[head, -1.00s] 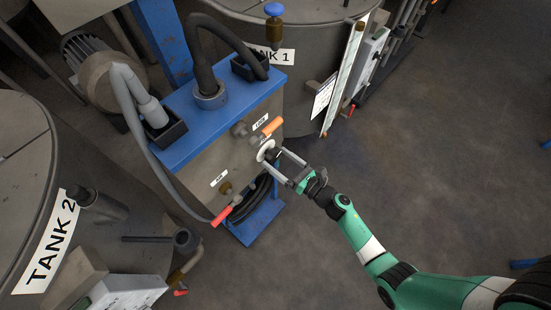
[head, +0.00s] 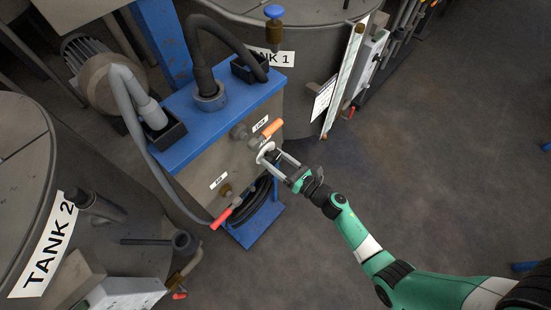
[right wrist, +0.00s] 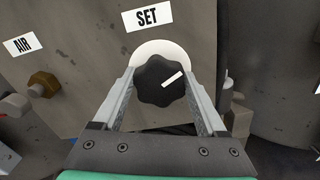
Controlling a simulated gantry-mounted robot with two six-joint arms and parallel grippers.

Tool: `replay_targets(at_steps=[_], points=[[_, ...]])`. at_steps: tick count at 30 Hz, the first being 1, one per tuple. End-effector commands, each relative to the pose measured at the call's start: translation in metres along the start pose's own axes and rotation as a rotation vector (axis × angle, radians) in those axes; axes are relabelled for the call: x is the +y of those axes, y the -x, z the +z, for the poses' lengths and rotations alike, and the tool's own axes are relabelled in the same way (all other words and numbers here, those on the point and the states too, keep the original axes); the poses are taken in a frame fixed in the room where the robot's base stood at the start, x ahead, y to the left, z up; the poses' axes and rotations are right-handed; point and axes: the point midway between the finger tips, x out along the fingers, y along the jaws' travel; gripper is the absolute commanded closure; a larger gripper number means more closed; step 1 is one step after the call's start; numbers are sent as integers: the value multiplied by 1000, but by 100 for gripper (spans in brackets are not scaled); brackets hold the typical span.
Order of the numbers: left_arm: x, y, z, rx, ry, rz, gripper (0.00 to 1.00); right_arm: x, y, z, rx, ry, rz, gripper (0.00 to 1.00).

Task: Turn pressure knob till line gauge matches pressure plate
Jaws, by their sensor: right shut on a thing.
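The pressure knob (right wrist: 158,80) is a black lobed knob with a white pointer line, on a white round plate (right wrist: 150,52) below a "SET" label (right wrist: 147,16). In the right wrist view its line points to the upper right. My right gripper (right wrist: 163,92) is shut on the knob, one finger on each side. In the head view the right gripper (head: 274,158) reaches the white plate (head: 265,152) on the front of the grey cabinet; the knob is mostly hidden there. I cannot make out a line gauge or pressure plate for certain. My left gripper is out of view.
A red-handled valve (head: 222,217) is lower left, near the "AIR" label (right wrist: 23,44). Tank 1 and Tank 2 (head: 40,260) flank the cabinet. Open floor (head: 450,150) lies to the right.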

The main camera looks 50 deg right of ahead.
Motion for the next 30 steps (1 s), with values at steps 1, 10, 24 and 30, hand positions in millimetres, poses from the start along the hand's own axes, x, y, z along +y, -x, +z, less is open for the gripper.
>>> replay_targets(at_steps=[1,10,24,30], points=[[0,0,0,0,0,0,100,0,0,0,0,-5,0,81],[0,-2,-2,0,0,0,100,0,0,1,-1,-109,1,81],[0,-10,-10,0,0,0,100,-1,0,2,-1,-514,0,81],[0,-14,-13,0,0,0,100,-2,0,1,-1,-705,1,81]])
